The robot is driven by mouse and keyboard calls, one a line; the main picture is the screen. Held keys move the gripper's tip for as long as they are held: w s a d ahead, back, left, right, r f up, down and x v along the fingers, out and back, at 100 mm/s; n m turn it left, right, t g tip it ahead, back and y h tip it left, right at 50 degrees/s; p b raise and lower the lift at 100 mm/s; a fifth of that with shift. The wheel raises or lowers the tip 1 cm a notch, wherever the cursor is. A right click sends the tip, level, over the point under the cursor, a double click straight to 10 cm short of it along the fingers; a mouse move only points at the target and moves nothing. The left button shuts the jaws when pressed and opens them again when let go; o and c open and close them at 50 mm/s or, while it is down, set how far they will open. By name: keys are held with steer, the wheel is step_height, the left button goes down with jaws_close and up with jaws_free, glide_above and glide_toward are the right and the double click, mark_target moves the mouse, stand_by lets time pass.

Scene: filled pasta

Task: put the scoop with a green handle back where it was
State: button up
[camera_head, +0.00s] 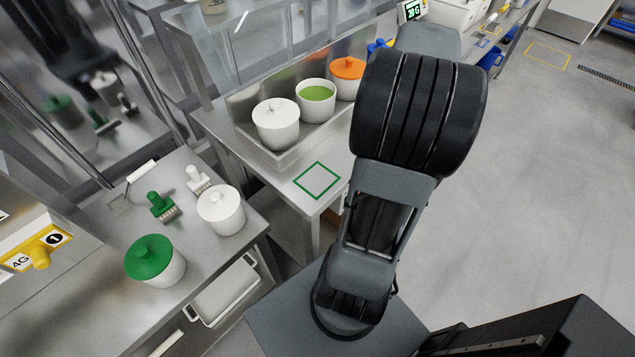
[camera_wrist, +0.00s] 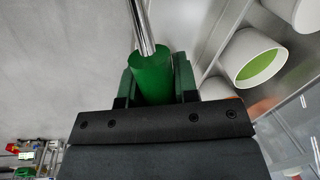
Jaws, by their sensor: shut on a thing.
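My gripper (camera_wrist: 155,72) is shut on the green handle (camera_wrist: 151,80) of the scoop in the wrist view. The scoop's metal shaft (camera_wrist: 143,25) runs up out of the picture, so its bowl is out of view. In the head view my own arm hides the gripper and the scoop. A white pot with green contents (camera_head: 316,93) stands open in a steel tray on the bench; it also shows at the right of the wrist view (camera_wrist: 243,50). A green square outline (camera_head: 317,180) on the bench top in front of the tray is empty.
The tray (camera_head: 288,157) also holds a white-lidded pot (camera_head: 276,125) and an orange-lidded pot (camera_head: 348,68). Floor at right is clear.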

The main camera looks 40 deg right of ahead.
steer(key=shift+w+a+f+p, duration=0.5)
steer(key=shift+w+a+f, duration=0.7)
steer(key=shift+w+f, duration=0.95)
steer(key=shift+w+a+f+p, duration=0.45)
steer(key=shift+w+a+f, duration=0.75)
steer(key=shift+w+f, duration=0.9)
steer(key=shift+w+a+f+p, duration=0.5)
steer(key=shift+w+a+f, duration=0.95)
steer(key=shift+f, duration=1.1)
steer(key=shift+w+d, duration=0.25)
steer(key=shift+f, duration=0.2)
steer(key=o, duration=0.9)
steer(key=shift+r, duration=0.1)
